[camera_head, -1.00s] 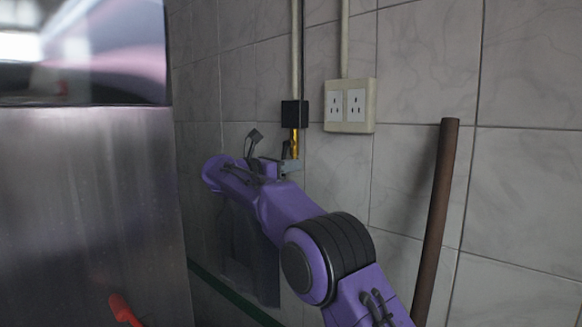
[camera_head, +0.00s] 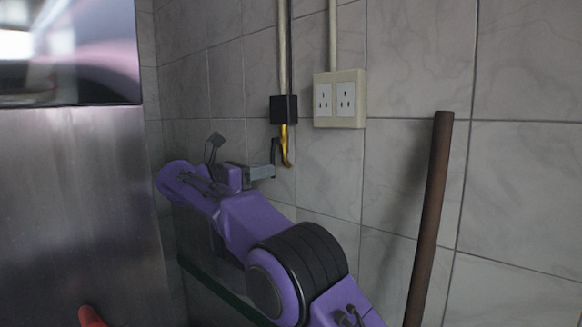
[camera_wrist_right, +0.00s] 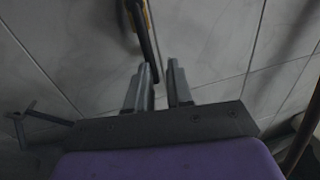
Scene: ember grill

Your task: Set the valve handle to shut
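The valve, a yellow handle (camera_head: 286,150), hangs below a black box (camera_head: 284,109) on the wall pipe in the head view. Its lower end curves slightly. In the right wrist view, yellow (camera_wrist_right: 133,10) and a dark bar (camera_wrist_right: 147,38) show at the top, the bar's lower end near the gap between the fingers. I cannot tell whether they touch. My right gripper (camera_head: 272,166) is just left of and below the handle in the head view. Its two fingers (camera_wrist_right: 160,72) are apart in the right wrist view, with nothing clearly clamped. My left gripper is not in view.
A white double socket (camera_head: 340,99) is on the tiled wall right of the pipe. A brown pole (camera_head: 430,215) leans at the right. A steel appliance (camera_head: 70,210) fills the left side. A red object (camera_head: 91,317) shows at the lower left edge.

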